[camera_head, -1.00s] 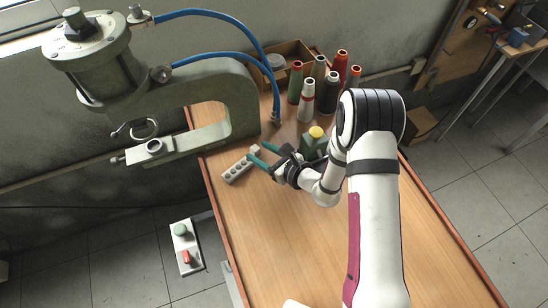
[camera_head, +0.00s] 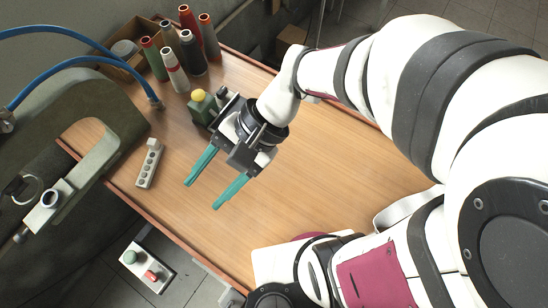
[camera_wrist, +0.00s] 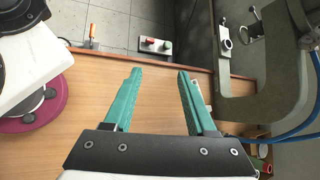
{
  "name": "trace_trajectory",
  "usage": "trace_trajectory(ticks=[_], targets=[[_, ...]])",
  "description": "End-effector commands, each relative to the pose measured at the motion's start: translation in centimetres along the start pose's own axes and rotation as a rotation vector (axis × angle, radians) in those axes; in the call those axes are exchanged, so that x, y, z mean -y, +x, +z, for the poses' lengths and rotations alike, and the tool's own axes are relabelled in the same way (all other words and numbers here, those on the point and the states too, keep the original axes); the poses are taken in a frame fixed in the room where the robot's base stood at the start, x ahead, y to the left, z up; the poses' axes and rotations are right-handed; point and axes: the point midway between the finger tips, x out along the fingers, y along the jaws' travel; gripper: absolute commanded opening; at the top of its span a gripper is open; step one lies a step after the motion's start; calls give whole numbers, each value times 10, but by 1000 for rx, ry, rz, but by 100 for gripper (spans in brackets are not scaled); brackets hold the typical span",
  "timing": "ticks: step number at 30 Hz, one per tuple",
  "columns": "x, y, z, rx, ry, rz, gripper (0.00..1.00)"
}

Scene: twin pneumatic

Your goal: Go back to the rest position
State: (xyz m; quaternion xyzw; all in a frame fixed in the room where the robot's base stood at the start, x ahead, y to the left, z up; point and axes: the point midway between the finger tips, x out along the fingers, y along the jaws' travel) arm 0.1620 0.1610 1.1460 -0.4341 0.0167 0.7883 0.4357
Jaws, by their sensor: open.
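My gripper (camera_head: 208,190) has two green fingers and is above the wooden table (camera_head: 330,150) in the head view. The fingers are apart with nothing between them; the wrist view shows the same open gripper (camera_wrist: 158,75) over bare wood. A grey block with a row of holes (camera_head: 149,163) lies on the table, left of the fingers and apart from them.
The grey-green press (camera_head: 85,110) stands at the left with blue hoses. Several thread spools (camera_head: 187,50) and a box (camera_head: 118,58) are at the back. A green block with a yellow top (camera_head: 201,106) stands behind my gripper. A button box (camera_head: 147,267) is beyond the table edge.

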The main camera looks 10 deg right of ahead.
Motion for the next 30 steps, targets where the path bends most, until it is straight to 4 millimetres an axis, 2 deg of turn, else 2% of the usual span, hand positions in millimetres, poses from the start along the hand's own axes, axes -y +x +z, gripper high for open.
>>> trace_trajectory(ticks=[1, 3, 6, 8, 30], targets=[[-25, -16, -1, -121, -82, 79, 57], [-60, -39, -10, -291, -161, 198, 57], [-89, -66, -22, -464, -213, 302, 57], [-98, -74, -26, -518, -224, 335, 57], [-101, -79, -28, -540, -231, 352, 57]])
